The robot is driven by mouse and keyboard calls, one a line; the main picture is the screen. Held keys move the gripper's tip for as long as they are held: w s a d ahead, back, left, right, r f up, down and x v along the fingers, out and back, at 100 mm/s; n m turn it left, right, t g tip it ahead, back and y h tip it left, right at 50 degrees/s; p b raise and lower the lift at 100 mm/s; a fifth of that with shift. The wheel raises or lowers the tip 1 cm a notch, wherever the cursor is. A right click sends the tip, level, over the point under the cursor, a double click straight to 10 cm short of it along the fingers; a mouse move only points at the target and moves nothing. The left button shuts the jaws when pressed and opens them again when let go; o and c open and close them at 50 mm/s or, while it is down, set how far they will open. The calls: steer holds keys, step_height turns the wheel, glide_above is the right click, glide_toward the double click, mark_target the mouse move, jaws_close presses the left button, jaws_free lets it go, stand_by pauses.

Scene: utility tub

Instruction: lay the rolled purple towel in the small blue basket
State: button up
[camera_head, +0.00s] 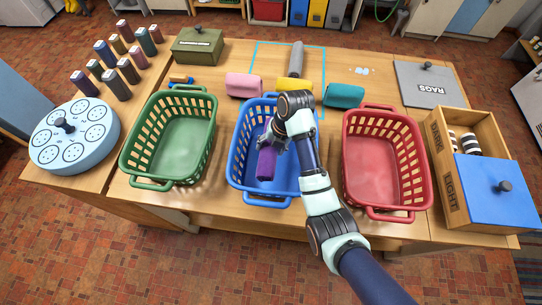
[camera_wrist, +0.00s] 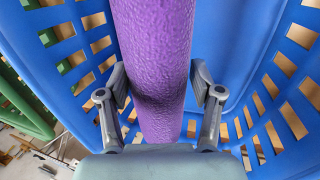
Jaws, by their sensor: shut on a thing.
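The rolled purple towel (camera_head: 267,161) is within the opening of the small blue basket (camera_head: 268,199) at the middle of the table. I cannot tell whether the towel touches the basket floor. My gripper (camera_head: 276,141) is over the basket and shut on the towel, partly hidden by my arm. In the wrist view, the towel (camera_wrist: 158,40) runs lengthwise between the two fingers of my gripper (camera_wrist: 162,86), with a finger pad against each side. The blue basket's slotted walls (camera_wrist: 262,100) surround it there.
A green basket (camera_head: 206,150) stands left and a red basket (camera_head: 422,165) right of the blue one. Pink (camera_head: 244,85), yellow (camera_head: 293,86), teal (camera_head: 344,95) and grey (camera_head: 296,58) rolls lie behind. An open wooden box (camera_head: 437,165) is at far right.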

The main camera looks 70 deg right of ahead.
steer(key=shift+f+b, duration=0.4)
steer(key=shift+f, duration=1.8)
steer(key=shift+f, duration=0.2)
steer(key=o, duration=1.4)
steer(key=p+v, duration=0.2)
steer(key=v, duration=0.3)
steer(key=p+v, duration=0.2)
steer(key=v, duration=0.4)
steer(key=shift+w+r, duration=0.1)
steer(key=shift+r, duration=0.25)
steer(key=shift+r+p, duration=0.35)
steer(key=shift+p, duration=0.15)
